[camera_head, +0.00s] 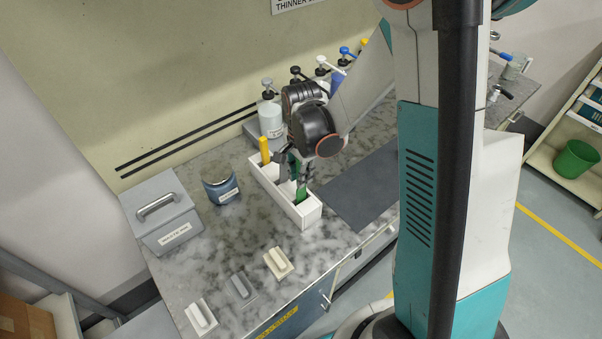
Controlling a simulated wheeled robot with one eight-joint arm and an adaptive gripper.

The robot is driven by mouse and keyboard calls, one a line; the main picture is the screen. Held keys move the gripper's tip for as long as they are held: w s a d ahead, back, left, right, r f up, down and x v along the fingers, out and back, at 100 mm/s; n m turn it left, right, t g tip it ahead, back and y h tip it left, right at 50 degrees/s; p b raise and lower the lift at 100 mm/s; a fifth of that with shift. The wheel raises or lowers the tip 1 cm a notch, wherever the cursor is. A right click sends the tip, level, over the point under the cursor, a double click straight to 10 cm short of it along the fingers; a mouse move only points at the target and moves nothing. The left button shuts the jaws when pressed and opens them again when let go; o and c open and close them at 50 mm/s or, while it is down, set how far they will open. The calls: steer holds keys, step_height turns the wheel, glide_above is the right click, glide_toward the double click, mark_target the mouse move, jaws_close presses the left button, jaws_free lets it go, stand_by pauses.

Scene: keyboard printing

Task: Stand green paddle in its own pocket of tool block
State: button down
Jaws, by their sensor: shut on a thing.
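The white tool block (305,211) is a long open box standing on the speckled bench. A yellow-handled tool (265,148) stands upright in its far left end. The green paddle (301,192) is at the block's near right part, with its lower part down at the block's opening. My gripper (292,172) is above the block, shut on the green paddle. My fingers and wrist hide the paddle's upper part. I cannot tell how deep the paddle sits in its pocket.
A dark grey mat (362,188) lies right of the block. Several pump bottles stand behind. A cream block (278,263), a grey block (241,288) and a white block (201,317) lie near the front edge.

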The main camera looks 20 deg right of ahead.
steer(key=shift+f, duration=0.15)
steer(key=shift+f+b, duration=2.25)
steer(key=shift+b, duration=0.05)
steer(key=c, duration=1.4)
jaws_free()
steer(key=shift+r, duration=0.1)
steer(key=shift+r+p, duration=2.15)
steer(key=shift+r, duration=1.3)
